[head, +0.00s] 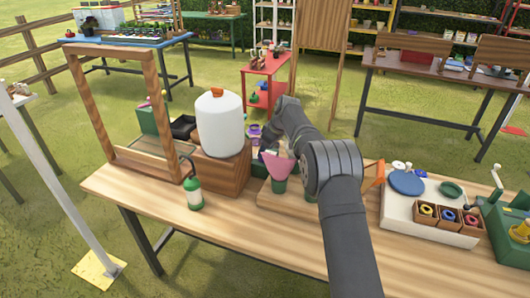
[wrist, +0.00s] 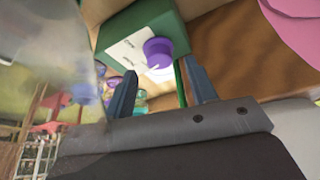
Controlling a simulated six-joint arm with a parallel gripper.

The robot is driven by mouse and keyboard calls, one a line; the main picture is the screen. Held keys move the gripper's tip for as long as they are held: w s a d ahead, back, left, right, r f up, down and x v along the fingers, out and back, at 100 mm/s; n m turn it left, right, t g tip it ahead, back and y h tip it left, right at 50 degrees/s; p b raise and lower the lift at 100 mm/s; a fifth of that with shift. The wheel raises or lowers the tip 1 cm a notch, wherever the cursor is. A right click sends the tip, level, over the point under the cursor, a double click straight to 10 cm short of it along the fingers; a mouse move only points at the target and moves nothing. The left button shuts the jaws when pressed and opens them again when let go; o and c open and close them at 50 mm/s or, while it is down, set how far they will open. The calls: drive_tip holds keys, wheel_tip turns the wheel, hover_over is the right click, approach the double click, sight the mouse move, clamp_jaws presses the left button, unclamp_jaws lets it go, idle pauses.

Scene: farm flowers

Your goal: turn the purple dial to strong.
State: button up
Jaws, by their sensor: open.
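The purple dial (wrist: 157,52) sits on a white label panel on the green box (wrist: 152,18) in the wrist view. The small print on the panel is too blurred to read, so I cannot tell the dial's setting. My gripper (wrist: 160,82) is open, its two dark fingers apart and pointing toward the dial. The dial shows beyond the gap between them, and I see no finger closed on it. In the head view my arm (head: 335,165) reaches over the table, and I cannot make out its fingertips clearly.
A white board (head: 395,208) with small boxes lies to the right. The front left tabletop is clear.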

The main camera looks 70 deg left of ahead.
drive_tip(key=shift+x, duration=1.3)
drive_tip(key=c, duration=1)
drive_tip(key=shift+w+a+n+g+h, duration=0.1)
drive_tip(key=shift+n+g+h, duration=0.2)
drive_tip(key=shift+n, duration=0.85)
drive_tip(key=shift+a+n+g+h, duration=0.1)
drive_tip(key=shift+n+g+h, duration=0.2)
drive_tip(key=shift+n, duration=0.85)
drive_tip(key=o, duration=1)
drive_tip(key=shift+d, duration=0.1)
